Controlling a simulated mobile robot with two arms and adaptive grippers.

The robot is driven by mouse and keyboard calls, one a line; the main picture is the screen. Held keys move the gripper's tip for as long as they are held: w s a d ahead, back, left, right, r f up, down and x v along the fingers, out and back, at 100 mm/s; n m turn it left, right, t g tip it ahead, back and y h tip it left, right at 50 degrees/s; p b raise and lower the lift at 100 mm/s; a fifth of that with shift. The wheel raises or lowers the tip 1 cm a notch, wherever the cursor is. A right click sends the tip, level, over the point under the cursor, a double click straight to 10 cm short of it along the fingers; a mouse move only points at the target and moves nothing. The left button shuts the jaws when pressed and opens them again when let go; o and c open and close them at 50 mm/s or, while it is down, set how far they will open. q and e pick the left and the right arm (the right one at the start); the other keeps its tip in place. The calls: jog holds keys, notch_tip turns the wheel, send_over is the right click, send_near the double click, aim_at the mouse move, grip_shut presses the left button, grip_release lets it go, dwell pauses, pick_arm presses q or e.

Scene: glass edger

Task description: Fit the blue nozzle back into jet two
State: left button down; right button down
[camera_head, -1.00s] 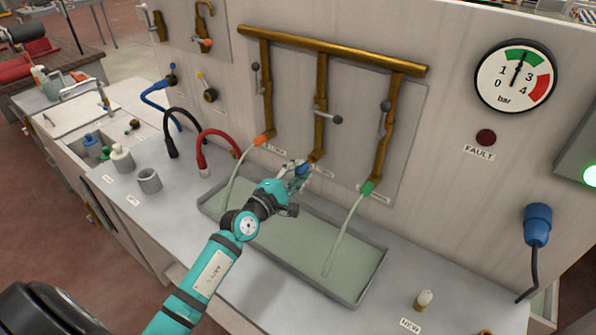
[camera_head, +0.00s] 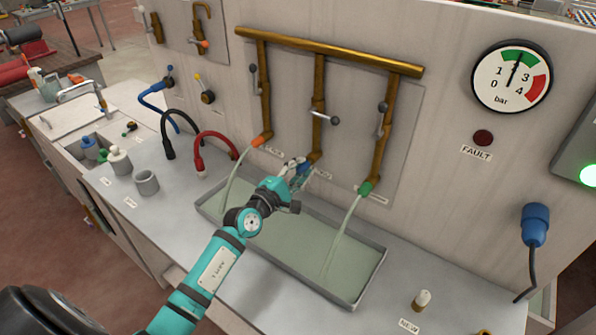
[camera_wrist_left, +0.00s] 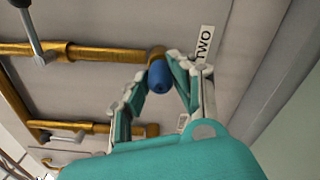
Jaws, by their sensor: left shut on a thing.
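My left gripper (camera_head: 298,172) is shut on the blue nozzle (camera_head: 304,168), at the lower end of the middle brass pipe (camera_head: 317,130). In the left wrist view the blue nozzle (camera_wrist_left: 159,77) sits between the fingers of my left gripper (camera_wrist_left: 155,85), against the brass pipe end (camera_wrist_left: 156,54) beside the "TWO" label (camera_wrist_left: 203,45). I cannot tell whether it is seated or only touching. The middle pipe's valve lever (camera_head: 328,119) points sideways. My right gripper is not in view.
An orange nozzle (camera_head: 261,140) and a green nozzle (camera_head: 366,188) on the side pipes run water into the grey tray (camera_head: 345,299). A pressure gauge (camera_head: 512,76) reads in its green band. A small pale nozzle (camera_head: 421,299) stands by the "NEW" label. A grey cup (camera_head: 147,183) and hoses stand left.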

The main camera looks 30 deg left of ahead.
pick_arm(q)
jog(key=shift+w+d, duration=0.1)
jog(key=shift+w, duration=0.6)
jog(key=c, duration=1)
grip_release()
jog(key=s, duration=0.4)
jog(key=s+a, duration=0.1)
jog(key=s, duration=0.6)
jog(key=shift+s+a+r, duration=0.1)
jog(key=shift+s+a, duration=0.2)
jog(key=shift+s, duration=0.1)
